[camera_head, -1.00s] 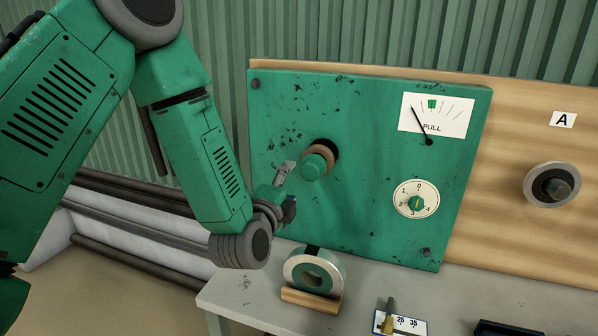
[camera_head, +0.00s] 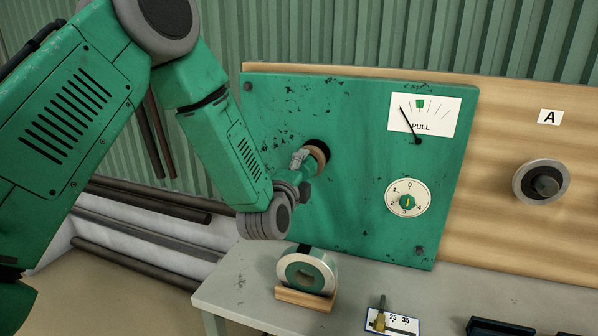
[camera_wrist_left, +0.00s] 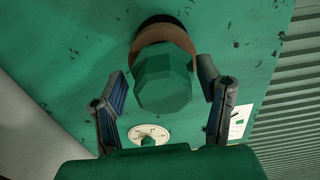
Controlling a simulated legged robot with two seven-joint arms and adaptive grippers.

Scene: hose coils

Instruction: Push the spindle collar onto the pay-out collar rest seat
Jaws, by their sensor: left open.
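A green faceted spindle head (camera_wrist_left: 163,84) with a brown collar (camera_wrist_left: 165,46) behind it stands out from a dark round hole (camera_wrist_left: 160,21) in the green panel. In the head view the brown collar (camera_head: 319,154) shows at the hole, and my gripper mostly hides the green head. My left gripper (camera_head: 306,172) is open, with its fingers pointing at the panel. In the left wrist view its two fingers (camera_wrist_left: 162,72) stand on either side of the green head, with gaps visible. The rest seat is not clearly identifiable. My right gripper is out of view.
The green panel (camera_head: 350,215) carries a PULL gauge (camera_head: 424,113) and a numbered dial (camera_head: 408,199). A ring-shaped roll (camera_head: 306,271) sits on a wooden holder on the grey bench (camera_head: 235,285) below my gripper. A round grey fitting (camera_head: 540,184) is on the wooden board under sign A.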

